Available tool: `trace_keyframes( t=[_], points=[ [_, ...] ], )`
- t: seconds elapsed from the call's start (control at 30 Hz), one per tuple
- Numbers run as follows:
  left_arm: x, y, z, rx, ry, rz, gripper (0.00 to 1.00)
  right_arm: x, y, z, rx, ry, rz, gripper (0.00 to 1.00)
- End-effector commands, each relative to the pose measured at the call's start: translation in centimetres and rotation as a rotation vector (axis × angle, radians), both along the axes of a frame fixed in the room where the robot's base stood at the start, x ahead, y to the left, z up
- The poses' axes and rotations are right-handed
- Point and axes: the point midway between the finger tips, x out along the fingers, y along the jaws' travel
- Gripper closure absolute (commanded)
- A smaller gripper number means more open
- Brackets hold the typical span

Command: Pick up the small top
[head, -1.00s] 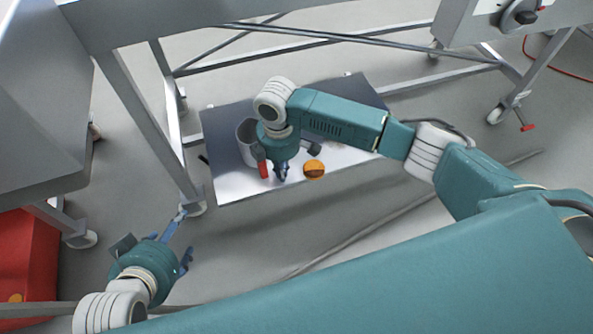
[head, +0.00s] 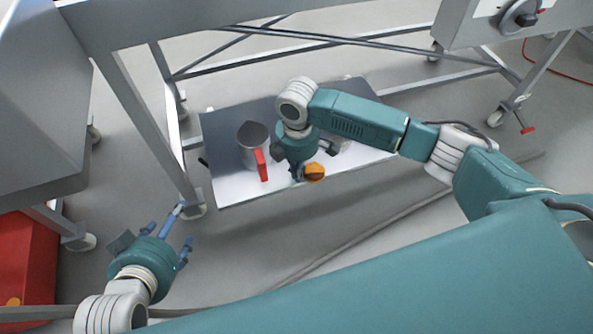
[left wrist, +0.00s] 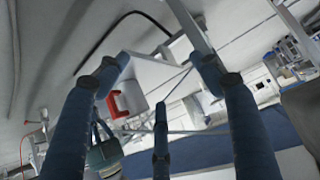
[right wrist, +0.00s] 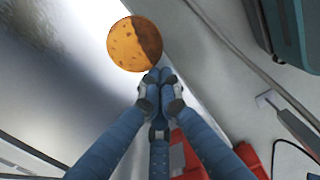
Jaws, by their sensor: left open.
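A small round orange thing with a darker brown side (head: 315,172) sits on the shelf near its front edge; it may be the small top. It also shows in the right wrist view (right wrist: 128,44), just beyond the fingertips. My right gripper (head: 298,177) points down just left of it in the head view. In the right wrist view its fingers (right wrist: 160,82) are together, with nothing visible between them; the orange thing looks apart from them. My left gripper (head: 178,230) is open and empty, away to the left of the shelf.
A metal jug (head: 252,150) with a red handle stands on the metal shelf (head: 232,190), left of my right gripper. A pale thing is partly hidden behind that gripper. Frame legs (head: 150,120) and crossbars surround the shelf. Open floor lies in front.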

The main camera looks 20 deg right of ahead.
Motion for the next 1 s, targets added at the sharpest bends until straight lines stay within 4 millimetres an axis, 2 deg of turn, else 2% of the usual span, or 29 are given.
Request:
trace_keyframes(
  t=[0.3,0.5,0.63,1.0],
  points=[
    [-7.9,2.6,-4.1,0.077,0.355,0.027,0.34,-0.1,-1.0,0.3,0.000,0.001,-0.001,1.00],
    [-11.8,3.8,-5.3,0.108,0.509,0.040,0.34,-0.2,-1.4,0.1,-0.001,0.002,-0.001,1.00],
    [-12.8,4.0,-5.6,0.115,0.545,0.042,0.34,-0.2,-1.5,0.0,-0.001,0.002,0.000,1.00],
    [-12.8,4.0,-5.6,0.115,0.547,0.042,0.34,-0.2,-1.5,0.0,-0.001,0.001,0.000,1.00]
  ],
)
